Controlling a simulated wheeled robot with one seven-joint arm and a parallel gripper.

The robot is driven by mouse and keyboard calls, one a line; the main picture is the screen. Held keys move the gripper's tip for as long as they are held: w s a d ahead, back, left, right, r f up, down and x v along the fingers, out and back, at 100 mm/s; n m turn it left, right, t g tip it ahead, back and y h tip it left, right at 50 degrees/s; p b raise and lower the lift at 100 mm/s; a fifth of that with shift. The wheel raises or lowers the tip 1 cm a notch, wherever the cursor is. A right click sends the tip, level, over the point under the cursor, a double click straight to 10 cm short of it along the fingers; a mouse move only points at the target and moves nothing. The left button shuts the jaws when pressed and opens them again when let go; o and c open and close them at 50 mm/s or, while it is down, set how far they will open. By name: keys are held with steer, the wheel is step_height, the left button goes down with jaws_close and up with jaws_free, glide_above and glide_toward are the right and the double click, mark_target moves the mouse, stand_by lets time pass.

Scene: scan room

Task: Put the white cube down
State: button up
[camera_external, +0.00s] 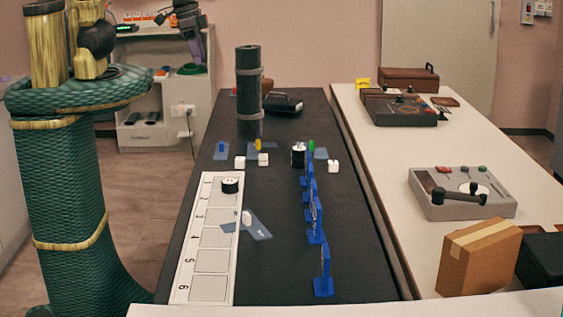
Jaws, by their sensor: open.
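Three small white cubes rest on the dark table top (270,260). Two stand close together left of centre, the left white cube (240,162) and the middle white cube (263,159). The right white cube (333,166) stands apart, beyond the row of blue stands. The frame does not show which one the task means. My gripper is not in view; only my column and part of my arm show at the left edge.
A white numbered strip (210,260) runs along the table's left side, with a black round piece (230,186) on it. Blue upright stands (323,275) form a row right of centre. A tall dark cylinder (248,90) stands at the back. The front middle is clear.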

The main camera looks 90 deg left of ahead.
steer(key=w+a+f+m+t+y+b, duration=0.1)
steer(key=w+a+f+t+b, duration=0.1)
steer(key=w+a+f, duration=0.5)
steer(key=s+a+f+t+h+b, duration=0.1)
steer(key=s+a+f+t+b, duration=0.1)
steer(key=a+f, duration=0.3)
steer(key=s+a+f+m+t+h+b, duration=0.1)
steer(key=a+f, duration=0.4)
steer(key=f, duration=0.8)
steer(key=t+h+b, duration=0.1)
steer(key=t, duration=0.1)
steer(key=shift+s+t, duration=0.4)
steer(key=shift+f, duration=0.1)
steer(key=b, duration=0.4)
glide_toward(261, 155)
steer(key=x, duration=0.5)
steer(key=shift+w+a+f, duration=0.15)
steer(key=shift+w, duration=0.05)
